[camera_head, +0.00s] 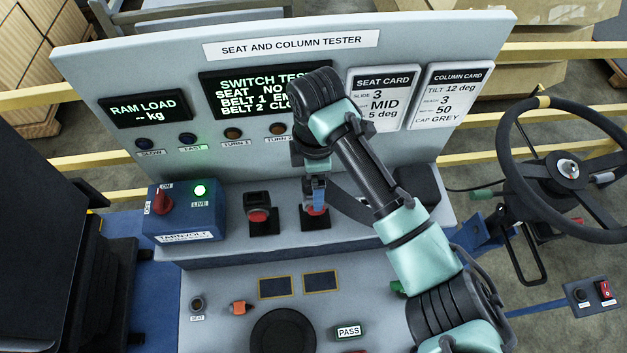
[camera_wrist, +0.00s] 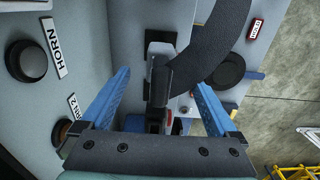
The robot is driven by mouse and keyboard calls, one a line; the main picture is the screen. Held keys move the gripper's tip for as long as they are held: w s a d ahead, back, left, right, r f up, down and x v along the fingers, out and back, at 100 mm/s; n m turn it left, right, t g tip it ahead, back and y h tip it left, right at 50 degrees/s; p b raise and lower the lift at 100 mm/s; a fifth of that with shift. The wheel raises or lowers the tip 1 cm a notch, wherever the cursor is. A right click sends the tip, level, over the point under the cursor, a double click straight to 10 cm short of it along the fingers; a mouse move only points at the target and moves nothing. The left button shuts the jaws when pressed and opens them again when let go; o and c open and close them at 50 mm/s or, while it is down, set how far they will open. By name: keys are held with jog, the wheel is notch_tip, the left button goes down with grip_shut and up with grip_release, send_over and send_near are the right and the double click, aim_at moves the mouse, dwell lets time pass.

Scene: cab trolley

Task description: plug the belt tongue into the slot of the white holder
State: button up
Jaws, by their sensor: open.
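My gripper (camera_wrist: 160,98) is open, its two blue fingers spread on either side of a dark belt tongue (camera_wrist: 159,80) in the wrist view. The tongue hangs on black webbing that curves up to the right. It appears to sit in or right at a black buckle with a red button; the exact seat is hidden. In the head view my gripper (camera_head: 315,192) is over this right-hand buckle (camera_head: 315,219). A second buckle (camera_head: 262,224) with a red button stands to its left, with no strap visible. I cannot clearly identify the white holder; a pale piece (camera_wrist: 160,46) shows beyond the tongue.
A blue switch box (camera_head: 187,212) with a green lamp stands left on the ledge. The display panel (camera_head: 265,92) rises behind; its text is partly covered by my arm. A dark box (camera_head: 417,183) sits right of the strap. A steering wheel (camera_head: 567,170) is far right.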

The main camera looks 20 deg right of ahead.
jog(key=shift+c, duration=0.2)
dwell(0.3)
grip_shut()
jog(key=shift+r, duration=0.1)
dwell(1.2)
jog(key=shift+r+p, duration=2.75)
jog(key=shift+r, duration=0.2)
